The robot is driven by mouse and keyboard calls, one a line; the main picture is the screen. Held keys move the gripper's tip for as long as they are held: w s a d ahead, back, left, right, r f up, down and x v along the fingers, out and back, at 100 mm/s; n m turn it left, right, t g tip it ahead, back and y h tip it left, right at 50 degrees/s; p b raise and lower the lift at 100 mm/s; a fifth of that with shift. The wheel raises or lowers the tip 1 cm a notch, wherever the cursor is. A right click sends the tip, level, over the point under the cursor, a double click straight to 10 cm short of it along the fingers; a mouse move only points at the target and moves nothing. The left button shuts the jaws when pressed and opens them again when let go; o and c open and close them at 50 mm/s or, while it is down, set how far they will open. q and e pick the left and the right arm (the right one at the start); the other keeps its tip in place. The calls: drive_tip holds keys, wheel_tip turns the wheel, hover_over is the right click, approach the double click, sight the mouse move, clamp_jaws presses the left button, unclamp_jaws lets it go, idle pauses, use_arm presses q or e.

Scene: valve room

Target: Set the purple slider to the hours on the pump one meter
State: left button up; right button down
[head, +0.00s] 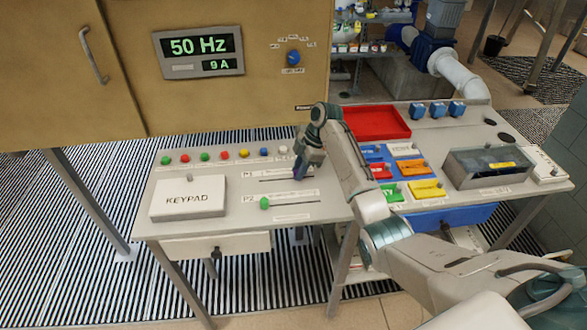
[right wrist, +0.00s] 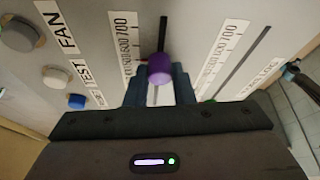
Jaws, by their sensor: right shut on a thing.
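The purple slider (head: 299,173) is the upper of two sliders on the control desk, near the right end of its slot. In the right wrist view the purple knob (right wrist: 160,68) sits between my two fingers, with a scale strip (right wrist: 128,45) beside the slot; 500, 600 and 700 can be read on it. My right gripper (head: 303,170) is shut on this knob and partly hides it in the head view. No hours meter labelled pump one can be made out; the cabinet display (head: 199,52) reads 50 Hz and 9 A. My left gripper is not in view.
A green slider (head: 264,203) lies just below the purple one. A keypad box (head: 188,198) is at the left of the desk, with a row of coloured buttons (head: 225,155) behind. A red tray (head: 377,123) and coloured blocks stand to the right.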

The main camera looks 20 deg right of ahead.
sight(308, 175)
drive_tip(key=c, duration=1.2)
unclamp_jaws()
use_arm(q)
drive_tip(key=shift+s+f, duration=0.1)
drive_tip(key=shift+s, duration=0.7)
use_arm(e)
drive_tip(key=shift+r, duration=0.1)
drive_tip(key=shift+d+r, duration=0.15)
drive_tip(key=shift+r, duration=0.15)
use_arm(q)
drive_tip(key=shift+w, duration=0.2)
use_arm(e)
drive_tip(key=v, duration=1)
